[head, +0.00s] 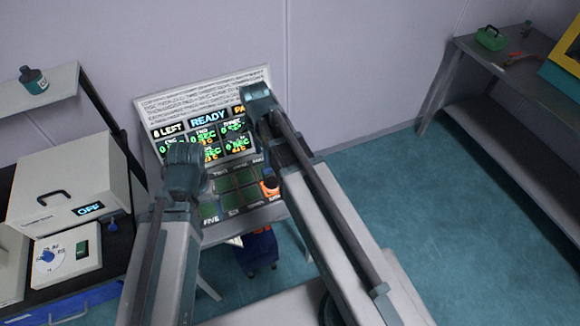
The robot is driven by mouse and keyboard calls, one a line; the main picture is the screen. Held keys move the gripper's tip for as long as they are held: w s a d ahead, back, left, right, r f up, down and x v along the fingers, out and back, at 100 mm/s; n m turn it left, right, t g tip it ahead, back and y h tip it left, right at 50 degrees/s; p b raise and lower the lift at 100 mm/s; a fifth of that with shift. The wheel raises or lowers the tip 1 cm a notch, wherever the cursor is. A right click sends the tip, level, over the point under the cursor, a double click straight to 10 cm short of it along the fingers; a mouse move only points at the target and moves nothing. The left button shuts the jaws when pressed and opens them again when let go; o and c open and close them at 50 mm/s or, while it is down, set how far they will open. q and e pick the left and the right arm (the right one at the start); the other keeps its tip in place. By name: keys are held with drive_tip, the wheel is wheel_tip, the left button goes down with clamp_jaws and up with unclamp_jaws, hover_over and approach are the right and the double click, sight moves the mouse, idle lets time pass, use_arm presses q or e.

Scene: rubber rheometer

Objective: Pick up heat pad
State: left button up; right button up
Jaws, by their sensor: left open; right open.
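I cannot tell any object here for certain as the heat pad. A slanted panel (160,107) stands in front of me with lit readouts and a grid of dark green squares (225,184) below them. A small orange and dark item (270,187) is at the right side of this grid, beside my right arm. My two arms reach forward over the panel and cover parts of it. The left arm ends at the panel's left side, the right arm near its upper right. The fingers of both grippers do not show.
At left, a beige box (70,185) with a handle and an "OFF" display stands on a dark bench, near a white dial unit (67,256). A bottle (33,80) stands on a shelf above. A side table (475,48) at right holds a green item (491,38). Open floor lies between.

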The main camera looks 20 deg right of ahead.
drive_tip(key=shift+m, duration=0.8)
drive_tip(key=f+b, duration=0.2)
drive_tip(key=d+f+b, duration=0.1)
drive_tip(key=f+b, duration=0.2)
drive_tip(key=d+f+b, duration=0.1)
drive_tip(key=f+b, duration=0.1)
drive_tip(key=b, duration=0.1)
drive_tip(key=shift+w+f, duration=0.35)
drive_tip(key=shift+w, duration=0.05)
use_arm(q)
wheel_tip(320, 180, down, 8)
drive_tip(key=d, duration=0.1)
drive_tip(key=shift+r, duration=0.15)
drive_tip(key=shift+w, duration=0.1)
use_arm(e)
drive_tip(key=b, duration=0.6)
hover_over(272, 182)
wheel_tip(272, 182, down, 5)
drive_tip(key=shift+f, duration=0.2)
use_arm(q)
wheel_tip(272, 182, down, 5)
drive_tip(key=shift+f, duration=0.1)
use_arm(e)
drive_tip(key=shift+r, duration=0.1)
drive_tip(key=shift+c, duration=0.3)
clamp_jaws()
